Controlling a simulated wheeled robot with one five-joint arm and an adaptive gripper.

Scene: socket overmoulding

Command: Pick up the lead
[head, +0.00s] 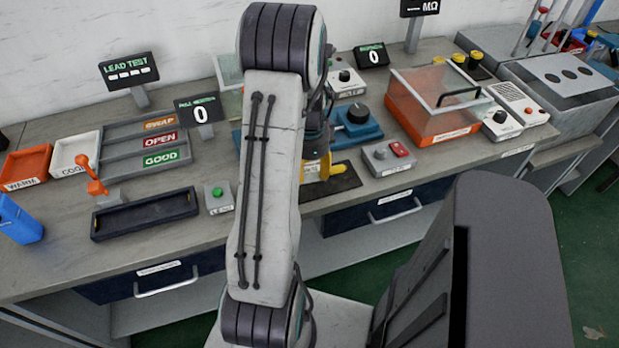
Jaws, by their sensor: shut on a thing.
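My arm crosses the middle of the head view and hides much of the bench behind it. My gripper (318,146) shows only in part, at the right edge of the arm, low over a dark mat (342,182). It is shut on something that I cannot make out. A yellow part (325,166) shows just below it, over the mat. I cannot tell the lead apart here; the arm may hide it.
An empty black tray (145,214) and a small grey box with a green button (218,196) are to the left. Sorting trays marked OPEN and GOOD (150,141) stand behind. A grey box with a red switch (389,157) and an orange clear-lidded box (436,108) are to the right.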

